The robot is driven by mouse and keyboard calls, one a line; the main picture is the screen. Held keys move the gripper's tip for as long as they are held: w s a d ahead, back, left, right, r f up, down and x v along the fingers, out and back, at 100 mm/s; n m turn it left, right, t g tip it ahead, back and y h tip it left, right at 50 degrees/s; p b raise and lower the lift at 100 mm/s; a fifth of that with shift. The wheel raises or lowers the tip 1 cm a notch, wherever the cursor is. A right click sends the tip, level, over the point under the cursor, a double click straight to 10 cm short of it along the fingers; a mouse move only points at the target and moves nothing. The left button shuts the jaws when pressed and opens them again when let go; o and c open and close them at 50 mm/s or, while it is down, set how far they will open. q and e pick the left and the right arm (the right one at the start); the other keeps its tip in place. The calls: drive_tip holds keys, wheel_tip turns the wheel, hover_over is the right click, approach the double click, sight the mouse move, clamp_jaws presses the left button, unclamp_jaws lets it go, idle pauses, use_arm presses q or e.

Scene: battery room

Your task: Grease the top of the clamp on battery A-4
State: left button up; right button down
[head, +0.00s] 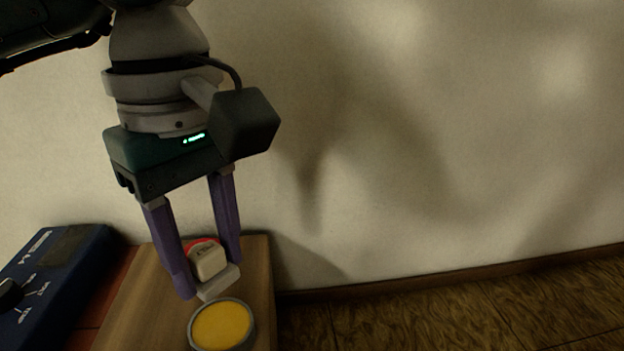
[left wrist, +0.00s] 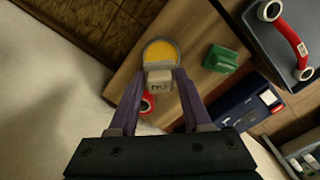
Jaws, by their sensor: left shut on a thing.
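In the left wrist view the block (left wrist: 158,82) sits between the fingertips. A round tin of yellow grease (head: 222,326) stands on a wooden top, and it also shows in the left wrist view (left wrist: 160,51). The block's foot is close to the tin's rim; I cannot tell whether they touch. I cannot make out battery A-4, its clamp or my right gripper.
A red round thing (left wrist: 147,103) lies behind the block. A green block (left wrist: 220,58) and a blue device (head: 55,285) are beside the tin. A grey case with a red handle (left wrist: 291,42) is further off. A plain wall (head: 420,130) stands close behind.

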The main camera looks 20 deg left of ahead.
sight(220, 324)
use_arm(q)
drive_tip(key=shift+a+f+b, duration=0.2)
drive_tip(key=shift+f+b, duration=0.3)
drive_tip(key=shift+f, duration=0.25)
drive_tip(key=shift+f+b, duration=1.45)
drive_tip(key=shift+f, duration=0.65)
drive_tip(key=shift+f+b, duration=0.45)
drive_tip(key=shift+f, duration=0.05)
drive_tip(key=shift+f, duration=0.15)
drive_tip(key=shift+r+p, duration=2.35)
drive_tip(key=shift+r, duration=1.3)
